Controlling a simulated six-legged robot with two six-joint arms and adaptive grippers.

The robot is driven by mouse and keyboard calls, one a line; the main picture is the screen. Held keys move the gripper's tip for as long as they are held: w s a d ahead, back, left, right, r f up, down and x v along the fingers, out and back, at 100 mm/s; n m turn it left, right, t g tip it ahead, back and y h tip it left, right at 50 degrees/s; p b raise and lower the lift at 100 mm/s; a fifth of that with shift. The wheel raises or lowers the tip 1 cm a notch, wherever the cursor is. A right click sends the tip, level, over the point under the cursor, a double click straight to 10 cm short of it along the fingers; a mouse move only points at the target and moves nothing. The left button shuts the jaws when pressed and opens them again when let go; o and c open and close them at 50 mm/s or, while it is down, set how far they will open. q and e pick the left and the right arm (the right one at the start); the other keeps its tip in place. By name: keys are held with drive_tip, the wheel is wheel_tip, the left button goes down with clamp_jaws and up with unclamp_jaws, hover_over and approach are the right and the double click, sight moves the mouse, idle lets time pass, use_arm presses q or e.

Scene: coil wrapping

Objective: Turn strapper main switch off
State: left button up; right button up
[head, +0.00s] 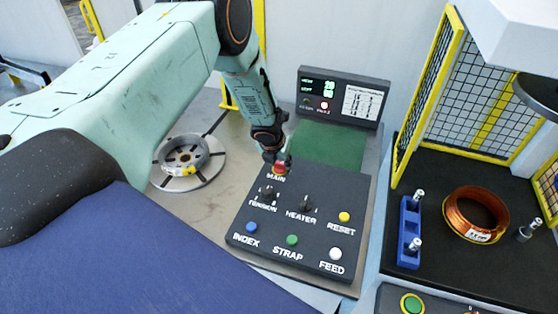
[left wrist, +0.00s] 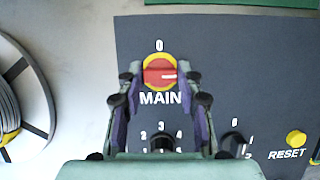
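The strapper main switch (head: 279,170) is a red knob on a yellow ring on the dark control panel (head: 262,222), above the label MAIN. In the left wrist view the main switch (left wrist: 160,72) has a white mark on its right side, lying nearly level. A "0" is printed above it. My left gripper (head: 279,160) points down at the switch and partly hides it in the head view. In the left wrist view my left gripper's fingers (left wrist: 160,78) stand apart on either side of the knob; I cannot tell if they touch it. My right gripper is not in view.
The panel also has tension (head: 266,192) and heater (head: 306,204) knobs and several push buttons. A lit display (head: 343,96) stands behind it. A round reel (head: 185,160) lies left. A copper coil (head: 475,214) and blue holder (head: 409,233) lie right, by a yellow mesh guard (head: 428,97).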

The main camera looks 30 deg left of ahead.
use_arm(q)
drive_tip(key=c, duration=0.6)
drive_tip(key=shift+o, duration=0.2)
